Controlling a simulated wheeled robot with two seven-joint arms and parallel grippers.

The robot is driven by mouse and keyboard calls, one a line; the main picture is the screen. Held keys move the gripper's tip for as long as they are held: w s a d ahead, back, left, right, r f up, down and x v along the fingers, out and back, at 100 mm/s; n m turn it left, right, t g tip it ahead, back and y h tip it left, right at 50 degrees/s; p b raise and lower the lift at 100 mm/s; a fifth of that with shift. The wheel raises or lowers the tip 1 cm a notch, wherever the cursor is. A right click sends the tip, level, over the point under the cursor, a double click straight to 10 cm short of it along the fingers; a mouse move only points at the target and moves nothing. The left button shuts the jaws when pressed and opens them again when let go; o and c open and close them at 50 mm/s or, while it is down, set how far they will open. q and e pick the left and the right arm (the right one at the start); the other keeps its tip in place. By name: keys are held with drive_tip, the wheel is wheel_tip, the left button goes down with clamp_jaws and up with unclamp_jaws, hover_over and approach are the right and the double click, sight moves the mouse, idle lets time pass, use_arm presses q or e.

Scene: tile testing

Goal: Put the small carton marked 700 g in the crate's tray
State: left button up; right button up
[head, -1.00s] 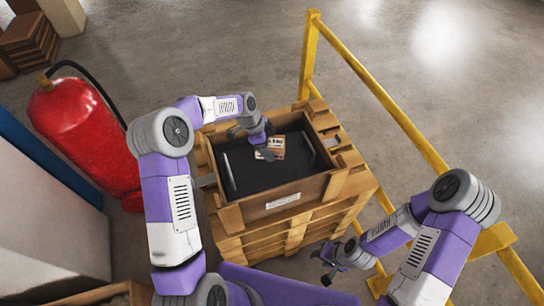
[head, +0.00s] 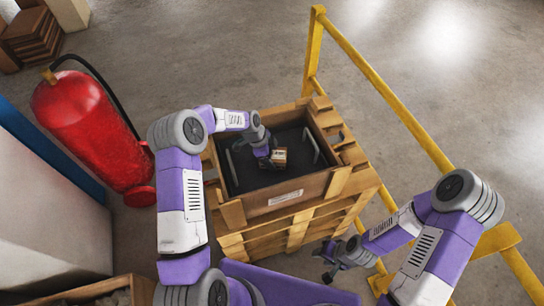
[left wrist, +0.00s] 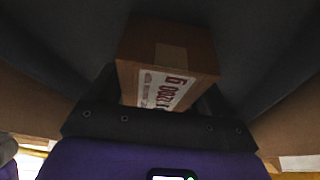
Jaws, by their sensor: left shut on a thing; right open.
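A small brown carton (head: 279,157) with a pale label is held in my left gripper (head: 270,158), inside the outline of the wooden crate (head: 258,204). In the left wrist view the carton (left wrist: 172,55) sits between the dark fingers. Its slanted red print looks like 1200 g, but I cannot read it surely. The crate's black tray (head: 245,180), with a pale handle at each side, lies under the carton. I cannot tell whether the carton touches the tray floor. My right gripper (head: 325,274) is open and empty, outside the crate at lower right.
The crate stands on stacked wooden pallets (head: 300,230). A yellow rail (head: 385,95) runs behind and to the right. A red fire extinguisher (head: 88,130) stands at left. Most of the tray around the carton looks bare.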

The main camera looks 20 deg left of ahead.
use_arm(q)
drive_tip(key=o, duration=1.6)
drive_tip(key=shift+f, duration=0.1)
drive_tip(key=shift+r, duration=0.2)
drive_tip(key=p+v, duration=0.1)
drive_tip(key=v, duration=1.1)
drive_tip(key=shift+f, duration=0.1)
